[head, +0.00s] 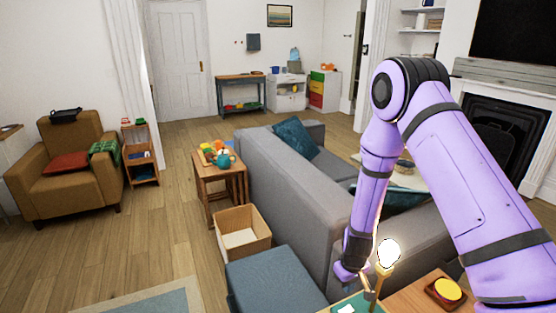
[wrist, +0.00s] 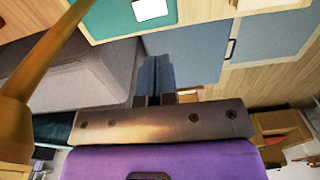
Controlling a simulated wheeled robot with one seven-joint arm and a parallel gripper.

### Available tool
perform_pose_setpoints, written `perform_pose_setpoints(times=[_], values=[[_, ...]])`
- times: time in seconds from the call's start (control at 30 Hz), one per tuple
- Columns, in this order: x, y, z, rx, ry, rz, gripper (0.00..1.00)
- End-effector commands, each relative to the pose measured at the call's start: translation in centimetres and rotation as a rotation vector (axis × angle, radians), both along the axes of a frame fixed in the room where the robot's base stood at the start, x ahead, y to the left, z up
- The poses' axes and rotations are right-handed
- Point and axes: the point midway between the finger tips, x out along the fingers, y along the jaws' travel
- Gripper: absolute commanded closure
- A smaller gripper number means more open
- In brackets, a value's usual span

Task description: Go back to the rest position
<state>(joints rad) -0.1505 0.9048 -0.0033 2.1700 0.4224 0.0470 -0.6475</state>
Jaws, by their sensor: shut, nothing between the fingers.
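My gripper (wrist: 155,75) shows in the wrist view with its two fingers together and nothing between them. In the head view my purple arm reaches in from the right, bends at the top and hangs down, its wrist end low in the picture beside the glowing lamp (head: 388,252). The fingertips are hard to make out there. A wooden table (head: 408,296) with a teal mat (head: 338,308) lies below. The wrist view shows the teal mat (wrist: 107,20) with a white item (wrist: 150,9) on it, and the lamp's brown stem close at the left.
A grey sofa (head: 280,185) stands behind the arm. A blue ottoman (head: 272,282) and an open box (head: 242,233) are left of it. A side table (head: 207,180) holds small colourful things. A brown armchair (head: 68,165) is far left. The wooden floor at left is clear.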

Motion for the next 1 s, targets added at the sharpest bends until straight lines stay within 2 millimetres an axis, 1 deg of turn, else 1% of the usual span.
perform_pose_setpoints(times=[0.03,0.2,0.33,0.47,0.6,0.77,0.8,0.87,1.0], values=[[0.6,0.0,2.0,0.009,-0.018,-0.006,1.00],[1.5,0.1,7.9,0.040,-0.052,-0.032,1.00],[1.8,-0.1,12.4,0.059,-0.078,-0.052,1.00],[1.5,-0.3,17.1,0.077,-0.104,-0.072,1.00],[0.7,-0.7,22.1,0.093,-0.135,-0.093,1.00],[-0.8,-1.3,27.4,0.107,-0.168,-0.117,1.00],[-1.4,-1.5,28.7,0.109,-0.176,-0.122,1.00],[-2.1,-1.7,30.6,0.113,-0.190,-0.132,1.00],[-4.4,-2.3,34.6,0.117,-0.220,-0.154,1.00]])
